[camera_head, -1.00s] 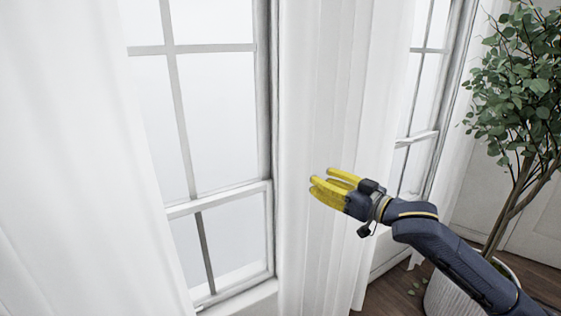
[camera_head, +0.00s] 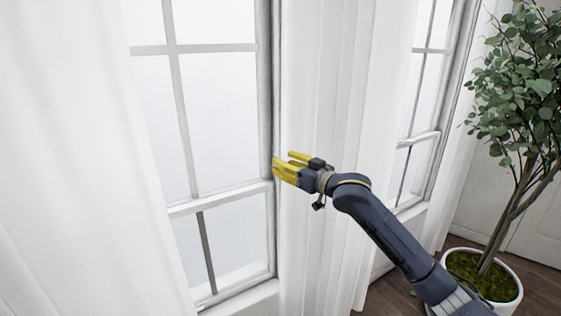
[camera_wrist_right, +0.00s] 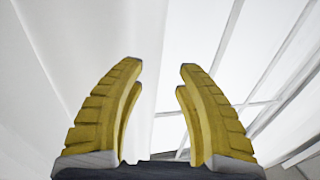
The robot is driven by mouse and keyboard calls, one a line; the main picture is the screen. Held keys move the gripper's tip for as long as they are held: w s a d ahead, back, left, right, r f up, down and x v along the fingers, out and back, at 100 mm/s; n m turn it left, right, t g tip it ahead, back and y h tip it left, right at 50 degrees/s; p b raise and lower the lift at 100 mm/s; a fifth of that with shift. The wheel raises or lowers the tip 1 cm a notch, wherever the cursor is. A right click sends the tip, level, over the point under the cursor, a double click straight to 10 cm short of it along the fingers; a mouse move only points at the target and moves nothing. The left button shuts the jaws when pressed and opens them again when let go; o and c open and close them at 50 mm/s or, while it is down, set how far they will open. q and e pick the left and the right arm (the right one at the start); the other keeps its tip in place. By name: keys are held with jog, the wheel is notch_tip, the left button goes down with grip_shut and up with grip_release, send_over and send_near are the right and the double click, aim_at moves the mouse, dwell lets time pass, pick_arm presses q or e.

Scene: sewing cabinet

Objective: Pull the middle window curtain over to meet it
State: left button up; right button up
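The middle white curtain (camera_head: 335,95) hangs in long folds between the two windows in the head view. Another white curtain (camera_head: 70,150) covers the left side of the left window (camera_head: 215,115). My right gripper (camera_head: 280,160) is open, its yellow fingers at the left edge of the middle curtain, close to the window frame. In the right wrist view, the fingers (camera_wrist_right: 160,68) stand apart with nothing clearly held; white fabric (camera_wrist_right: 80,40) lies to the left and window panes to the right. I cannot tell whether a finger touches the curtain. My left gripper is not in view.
A second window (camera_head: 425,95) stands right of the middle curtain. A leafy plant (camera_head: 520,90) in a white pot (camera_head: 508,296) stands on the wooden floor at the right, behind my right arm. The space in front of the left window looks clear.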

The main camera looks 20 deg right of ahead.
jog(key=shift+x, duration=1.05)
jog(key=shift+o, duration=0.3)
grip_shut()
